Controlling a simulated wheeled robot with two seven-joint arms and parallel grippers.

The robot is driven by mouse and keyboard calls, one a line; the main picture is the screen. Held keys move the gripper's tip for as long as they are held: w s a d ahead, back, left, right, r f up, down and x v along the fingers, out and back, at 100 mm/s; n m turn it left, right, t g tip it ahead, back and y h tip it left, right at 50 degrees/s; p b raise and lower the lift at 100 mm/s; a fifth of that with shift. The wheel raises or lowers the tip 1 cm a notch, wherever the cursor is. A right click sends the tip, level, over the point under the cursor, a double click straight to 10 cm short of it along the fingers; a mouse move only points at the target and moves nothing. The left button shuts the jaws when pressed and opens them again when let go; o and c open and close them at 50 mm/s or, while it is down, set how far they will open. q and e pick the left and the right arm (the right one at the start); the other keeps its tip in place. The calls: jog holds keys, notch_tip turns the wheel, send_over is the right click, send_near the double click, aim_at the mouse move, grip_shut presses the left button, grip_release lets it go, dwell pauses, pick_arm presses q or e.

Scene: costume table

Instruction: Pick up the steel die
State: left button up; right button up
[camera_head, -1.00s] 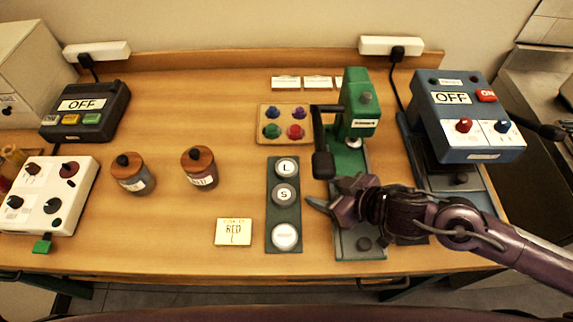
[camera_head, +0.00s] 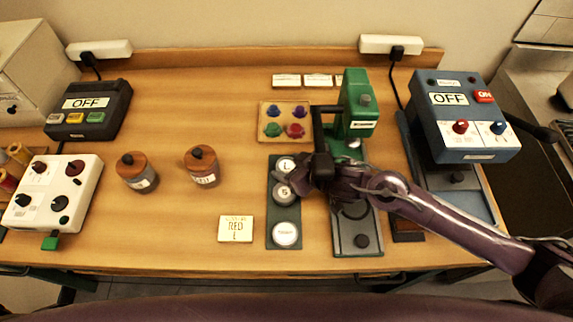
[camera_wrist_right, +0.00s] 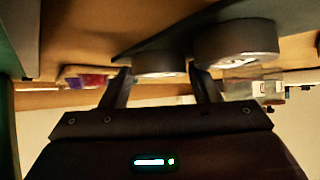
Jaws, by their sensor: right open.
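Three round silver-faced dies lie in a column on a dark green tray (camera_head: 270,240). The top die (camera_head: 286,164) is marked L, the middle die (camera_head: 283,193) is marked S, and the front die (camera_head: 286,234) has lettering too small to read. I cannot tell by look which is the steel one. My right gripper (camera_head: 296,180) is open and empty at the right side of the L and S dies, partly covering them. In the right wrist view one die (camera_wrist_right: 160,64) lies ahead between the open fingers and a larger-looking die (camera_wrist_right: 236,42) is beside it. My left gripper is not in view.
A green press (camera_head: 360,105) with a black lever stands just right of the tray. A board of coloured knobs (camera_head: 284,108) is behind it. A blue control box (camera_head: 462,115), two wooden-lidded jars (camera_head: 203,168) and a RED card (camera_head: 236,228) are also on the table (camera_head: 180,235).

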jog(key=c, duration=0.8)
jog(key=shift+d+r, duration=0.15)
jog(key=shift+c, duration=0.2)
